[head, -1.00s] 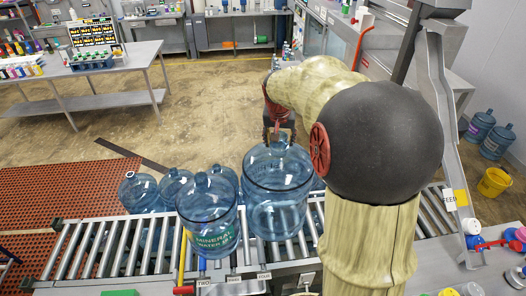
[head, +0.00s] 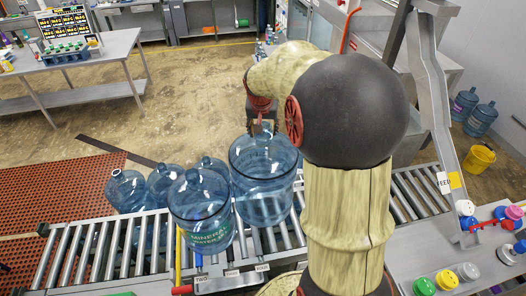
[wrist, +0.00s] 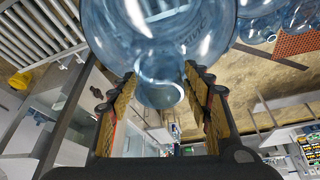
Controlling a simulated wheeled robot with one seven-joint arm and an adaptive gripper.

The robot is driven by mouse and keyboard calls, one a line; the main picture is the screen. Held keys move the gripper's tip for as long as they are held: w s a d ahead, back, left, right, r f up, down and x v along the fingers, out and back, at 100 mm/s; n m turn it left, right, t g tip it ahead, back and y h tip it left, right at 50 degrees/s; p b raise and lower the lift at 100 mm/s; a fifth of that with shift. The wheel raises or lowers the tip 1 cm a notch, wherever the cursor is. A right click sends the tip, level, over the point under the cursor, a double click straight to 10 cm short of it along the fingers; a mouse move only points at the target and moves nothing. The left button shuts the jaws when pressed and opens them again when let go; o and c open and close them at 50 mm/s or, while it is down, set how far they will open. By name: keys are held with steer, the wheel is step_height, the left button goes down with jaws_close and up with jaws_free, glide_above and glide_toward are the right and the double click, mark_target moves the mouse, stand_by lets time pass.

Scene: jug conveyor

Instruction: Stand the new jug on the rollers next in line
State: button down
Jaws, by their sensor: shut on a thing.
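The held jug (head: 262,190) is a large clear blue bottle, upright at the right end of a group of jugs. My gripper (head: 264,127) is shut on its neck from above. In the wrist view, the neck (wrist: 160,92) sits between my fingers (wrist: 160,85), with the body beyond. The jug is over the rollers (head: 110,240), close to the right of a blue jug with a green "Mineral Water" label (head: 205,215). I cannot tell whether its base touches the rollers or whether the two jugs touch.
Several other blue jugs (head: 127,190) stand behind and to the left. Numbered tags (head: 231,273) line the front rail. The rollers right of my arm (head: 420,190) look clear. Coloured caps (head: 446,279) lie at the right; a yellow bucket (head: 480,158) and two jugs (head: 481,119) stand on the floor.

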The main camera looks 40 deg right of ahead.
mark_target(263, 150)
step_height(263, 150, down, 10)
steer(key=shift+w+f+b, duration=0.15)
steer(key=shift+f+b, duration=0.05)
steer(key=shift+b, duration=0.75)
step_height(263, 150, down, 7)
steer(key=b, duration=0.3)
steer(key=shift+f+b, duration=0.6)
steer(key=c, duration=1.2)
jaws_free()
steer(key=o, duration=0.4)
steer(key=shift+o, duration=0.2)
